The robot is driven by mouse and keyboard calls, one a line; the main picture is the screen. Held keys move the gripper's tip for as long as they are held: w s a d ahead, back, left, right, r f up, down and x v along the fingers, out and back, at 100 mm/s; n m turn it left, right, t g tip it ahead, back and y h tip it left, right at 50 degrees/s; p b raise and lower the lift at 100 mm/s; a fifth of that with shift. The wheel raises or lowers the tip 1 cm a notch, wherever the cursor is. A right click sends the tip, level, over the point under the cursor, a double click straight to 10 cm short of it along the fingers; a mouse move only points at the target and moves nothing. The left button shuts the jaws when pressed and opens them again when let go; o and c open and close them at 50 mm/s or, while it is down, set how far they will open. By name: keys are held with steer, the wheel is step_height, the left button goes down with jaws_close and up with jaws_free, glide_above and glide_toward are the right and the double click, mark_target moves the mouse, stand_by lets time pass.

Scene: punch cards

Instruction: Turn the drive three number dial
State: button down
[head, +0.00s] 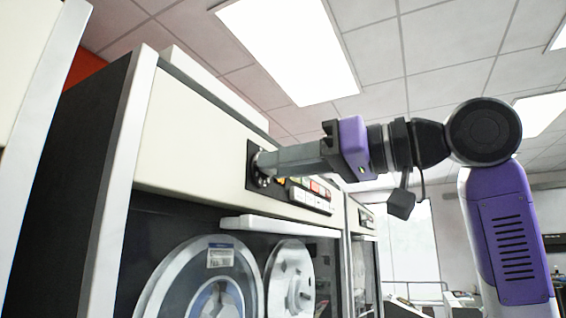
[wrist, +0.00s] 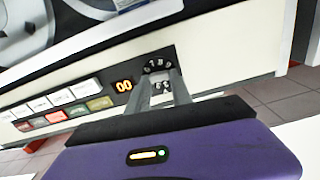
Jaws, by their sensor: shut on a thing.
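The number dial (wrist: 158,67) is a round black dial with white digits on the cabinet's panel. It shows in the wrist view, partly hidden by my fingers. My gripper (wrist: 163,84) is shut on the dial, its two grey fingers reaching to the dial's middle. In the head view my gripper (head: 262,164) reaches the panel from the right, and its fingers hide most of the dial. An orange display (wrist: 123,86) beside the dial seems to read 00. The tape drive cabinet (head: 200,130) is cream with a dark front.
A row of white and coloured buttons (wrist: 52,108) sits beside the display. Tape reels (head: 207,285) stand behind the window below the panel, under a pale ledge (head: 275,227). Another cabinet (head: 362,222) stands farther right. Open room lies behind my arm.

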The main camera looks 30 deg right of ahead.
steer(key=shift+m, duration=1.2)
steer(key=shift+r, duration=0.1)
steer(key=shift+d, duration=0.1)
steer(key=c, duration=1.1)
jaws_free()
steer(key=shift+c, duration=0.2)
steer(key=b+v, duration=0.2)
steer(key=v, duration=0.5)
steer(key=shift+s+d, duration=0.2)
steer(key=shift+s, duration=0.1)
